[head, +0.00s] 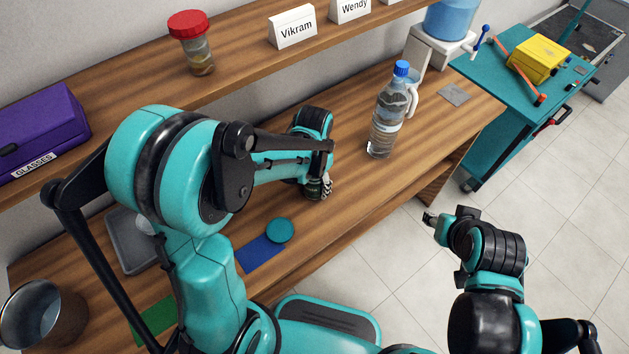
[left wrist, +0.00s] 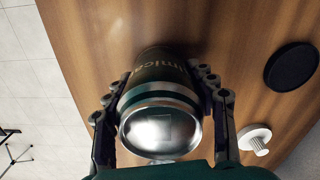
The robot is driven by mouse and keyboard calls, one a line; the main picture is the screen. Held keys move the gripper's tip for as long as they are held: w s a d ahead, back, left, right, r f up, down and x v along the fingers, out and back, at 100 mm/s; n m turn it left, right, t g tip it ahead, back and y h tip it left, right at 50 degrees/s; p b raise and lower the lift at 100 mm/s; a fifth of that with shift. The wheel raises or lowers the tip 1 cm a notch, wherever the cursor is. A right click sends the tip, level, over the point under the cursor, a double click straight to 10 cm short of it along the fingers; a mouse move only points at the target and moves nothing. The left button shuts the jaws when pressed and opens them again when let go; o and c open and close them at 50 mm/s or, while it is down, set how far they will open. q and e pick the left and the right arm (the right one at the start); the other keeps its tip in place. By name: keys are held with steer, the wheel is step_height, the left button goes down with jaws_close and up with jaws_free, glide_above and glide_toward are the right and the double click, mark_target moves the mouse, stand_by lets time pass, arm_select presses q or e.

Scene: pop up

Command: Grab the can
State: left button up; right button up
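The can (left wrist: 160,125) is dark green with printed lettering and a silver end facing the camera in the left wrist view. My left gripper (left wrist: 160,85) has a finger against each side of it. In the head view the can (head: 314,190) is mostly hidden by my left gripper (head: 322,187), on the wooden table (head: 350,185). I cannot tell if it is lifted. My right gripper (head: 432,218) is over the floor, right of the table; its fingers are too small to read.
A water bottle (head: 387,112) stands right of the can, before a white pitcher (head: 412,92). A teal disc (head: 280,230) lies by a blue mat (head: 258,254). A metal cup (head: 42,318) is at lower left. A shelf (head: 240,62) overhangs the table's back.

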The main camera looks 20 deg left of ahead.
arm_select(q)
steer(key=c, duration=0.5)
